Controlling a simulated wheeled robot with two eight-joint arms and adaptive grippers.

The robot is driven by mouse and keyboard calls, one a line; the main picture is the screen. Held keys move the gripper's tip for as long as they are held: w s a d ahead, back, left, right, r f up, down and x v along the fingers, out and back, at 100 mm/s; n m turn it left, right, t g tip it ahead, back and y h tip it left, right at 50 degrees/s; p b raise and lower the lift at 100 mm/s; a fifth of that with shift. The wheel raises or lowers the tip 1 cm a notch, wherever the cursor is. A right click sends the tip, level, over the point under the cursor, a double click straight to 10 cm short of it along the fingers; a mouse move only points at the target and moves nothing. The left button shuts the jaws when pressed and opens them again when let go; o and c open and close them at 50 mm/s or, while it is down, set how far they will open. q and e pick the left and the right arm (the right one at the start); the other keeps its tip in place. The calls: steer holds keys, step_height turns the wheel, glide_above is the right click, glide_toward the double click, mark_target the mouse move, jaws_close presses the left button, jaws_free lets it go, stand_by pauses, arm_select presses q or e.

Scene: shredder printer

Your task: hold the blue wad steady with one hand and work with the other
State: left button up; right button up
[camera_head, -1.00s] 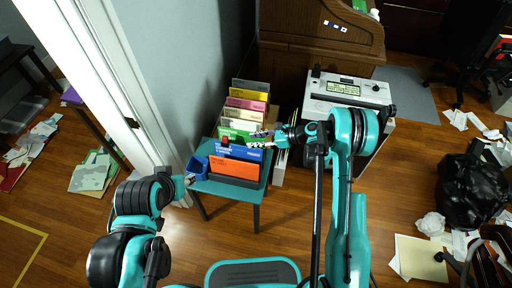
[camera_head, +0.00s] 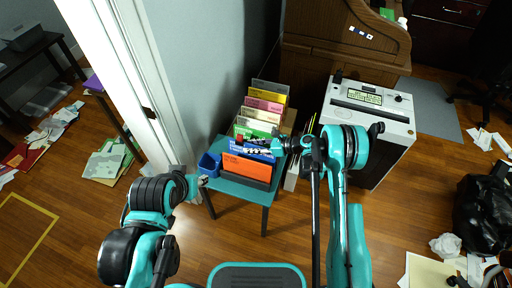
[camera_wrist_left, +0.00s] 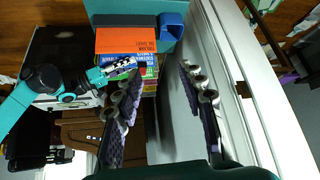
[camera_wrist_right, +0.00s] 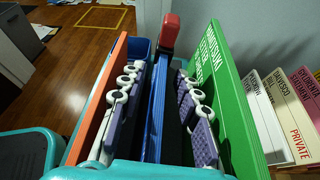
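The blue wad (camera_wrist_right: 157,105) stands upright among the folders in the rack, with a red piece (camera_wrist_right: 170,30) at its upper edge. In the head view it shows as a blue strip (camera_head: 252,151) behind the orange folder (camera_head: 246,166). My right gripper (camera_wrist_right: 160,100) is open, with one finger on each side of the wad; gaps show, and I see no firm grip. The orange folder is beyond one finger, a green folder (camera_wrist_right: 222,100) beyond the other. My left gripper (camera_wrist_left: 160,105) is open and empty, left of the small teal table (camera_head: 257,193).
A blue holder (camera_head: 209,164) sits at the table's left corner. More folders (camera_head: 264,104) stand behind. A white machine with a display (camera_head: 366,110) is to the right. The white door frame (camera_head: 130,75) is close to my left arm. Papers and a black bag (camera_head: 482,212) lie on the floor.

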steer(key=shift+c, duration=0.3)
arm_select(q)
steer(key=shift+o, duration=0.3)
arm_select(e)
jaws_close()
arm_select(q)
steer(key=w+d+r+m+g, duration=0.2)
steer(key=w+r+m, duration=0.3)
steer(key=w, duration=0.3)
steer(key=m+g, duration=0.7)
steer(key=m, duration=0.9)
glide_above(240, 135)
steer(key=w, duration=0.1)
step_height(240, 135, down, 15)
steer(key=f, duration=0.8)
steer(key=s+f, duration=0.1)
steer(key=f, duration=0.3)
steer(key=shift+s, duration=0.1)
